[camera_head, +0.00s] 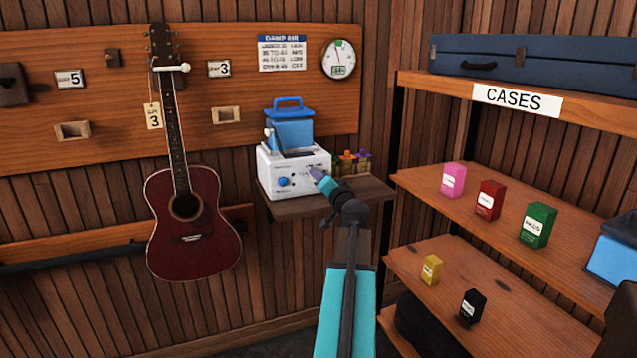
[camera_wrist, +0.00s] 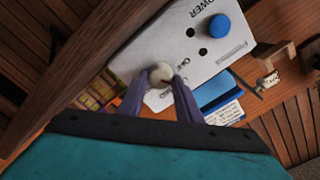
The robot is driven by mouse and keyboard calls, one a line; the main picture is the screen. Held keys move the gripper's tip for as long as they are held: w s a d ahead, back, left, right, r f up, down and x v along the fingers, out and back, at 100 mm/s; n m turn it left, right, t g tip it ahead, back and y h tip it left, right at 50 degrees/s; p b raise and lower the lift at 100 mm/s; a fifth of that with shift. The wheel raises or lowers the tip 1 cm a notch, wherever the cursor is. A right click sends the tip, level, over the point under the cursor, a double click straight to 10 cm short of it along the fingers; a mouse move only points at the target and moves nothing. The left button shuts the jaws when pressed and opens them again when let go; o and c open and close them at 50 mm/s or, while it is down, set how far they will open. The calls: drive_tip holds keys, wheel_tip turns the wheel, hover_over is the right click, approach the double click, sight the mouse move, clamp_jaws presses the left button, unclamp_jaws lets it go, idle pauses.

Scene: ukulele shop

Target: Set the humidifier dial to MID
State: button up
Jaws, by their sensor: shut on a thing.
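The humidifier (camera_head: 293,183) is a white box with a blue water tank (camera_head: 291,133) on top, standing on a small wall shelf. Its front has a blue knob (camera_head: 283,181), seen larger beside the word POWER in the wrist view (camera_wrist: 219,26). My gripper (camera_head: 318,174) is at the right part of the front panel. In the wrist view my gripper (camera_wrist: 158,84) is shut on a small round pale dial (camera_wrist: 161,72), one finger on each side. The small lettering near the dial is partly hidden and too small to read, so its setting cannot be told.
Small colored bottles (camera_head: 354,161) stand right of the humidifier on the wooden shelf (camera_head: 345,193). A DAMP AIR chart (camera_head: 282,54) and a round gauge (camera_head: 338,58) hang above. A red guitar (camera_head: 190,225) hangs left. Shelves with small boxes (camera_head: 488,199) are right.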

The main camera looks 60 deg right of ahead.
drive_tip(key=m, duration=0.5)
drive_tip(key=shift+w+r, duration=0.1)
drive_tip(key=shift+w, duration=0.1)
drive_tip(key=m+p, duration=0.1)
drive_tip(key=m, duration=0.4)
drive_tip(key=shift+p, duration=0.4)
drive_tip(key=o, duration=1)
drive_tip(key=shift+w, duration=0.1)
drive_tip(key=shift+f, duration=0.2)
drive_tip(key=shift+s, duration=0.2)
